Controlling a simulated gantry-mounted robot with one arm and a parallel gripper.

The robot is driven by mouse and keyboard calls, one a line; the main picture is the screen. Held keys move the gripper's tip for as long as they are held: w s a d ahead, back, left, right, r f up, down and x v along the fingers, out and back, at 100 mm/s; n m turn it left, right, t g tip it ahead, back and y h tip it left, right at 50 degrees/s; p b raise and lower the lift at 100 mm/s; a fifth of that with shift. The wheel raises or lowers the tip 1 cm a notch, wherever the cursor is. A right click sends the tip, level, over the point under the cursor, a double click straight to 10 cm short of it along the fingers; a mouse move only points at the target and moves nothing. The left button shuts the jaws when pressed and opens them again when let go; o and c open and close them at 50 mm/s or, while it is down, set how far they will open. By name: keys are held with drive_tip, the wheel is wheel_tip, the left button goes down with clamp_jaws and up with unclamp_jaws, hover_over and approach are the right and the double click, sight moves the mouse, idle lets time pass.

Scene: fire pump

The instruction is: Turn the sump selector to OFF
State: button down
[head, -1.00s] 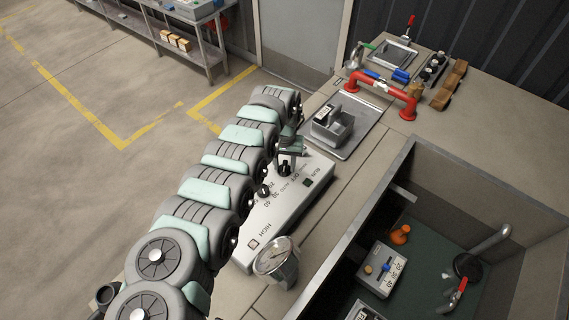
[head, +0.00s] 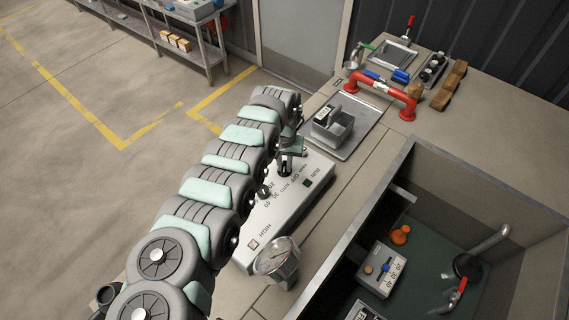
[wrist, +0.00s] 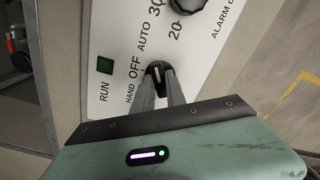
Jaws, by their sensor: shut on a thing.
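The sump selector is a small black knob with a pale mark, on a white control panel (head: 291,215). In the wrist view the selector (wrist: 158,68) sits between my fingertips, beside the words HAND, OFF and AUTO. OFF is printed directly to its left in that view. I cannot tell for sure which word its mark faces. My gripper (wrist: 163,82) is shut on the knob, one finger on each side. In the head view my gripper (head: 286,165) reaches down to the panel's far part, and my arm hides part of the panel.
A second black knob (wrist: 187,4) with numbers around it and a dark green RUN light (wrist: 105,65) are on the same panel. A gauge (head: 275,259) stands at its near end. A grey tray with a box (head: 332,125) lies beyond it, and a deep sump opens right.

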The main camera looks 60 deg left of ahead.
drive_tip(key=shift+r+p, duration=0.15)
drive_tip(key=shift+p, duration=0.15)
drive_tip(key=n+p, duration=0.2)
drive_tip(key=p, duration=0.1)
drive_tip(key=shift+d+r, duration=0.1)
drive_tip(key=shift+r, duration=0.1)
drive_tip(key=n+p, duration=0.2)
drive_tip(key=n, duration=0.1)
drive_tip(key=shift+w+f+n+p, duration=0.1)
drive_tip(key=shift+f+n+p, duration=0.05)
drive_tip(key=shift+n+p, duration=0.2)
drive_tip(key=n, duration=0.1)
drive_tip(key=n+b, duration=0.1)
drive_tip(key=n, duration=0.1)
drive_tip(key=shift+f, duration=0.25)
drive_tip(key=shift+n+b, duration=0.85)
drive_tip(key=shift+n, duration=0.5)
drive_tip(key=shift+r, duration=0.1)
drive_tip(key=c, duration=1.4)
unclamp_jaws()
drive_tip(key=shift+o, duration=0.2)
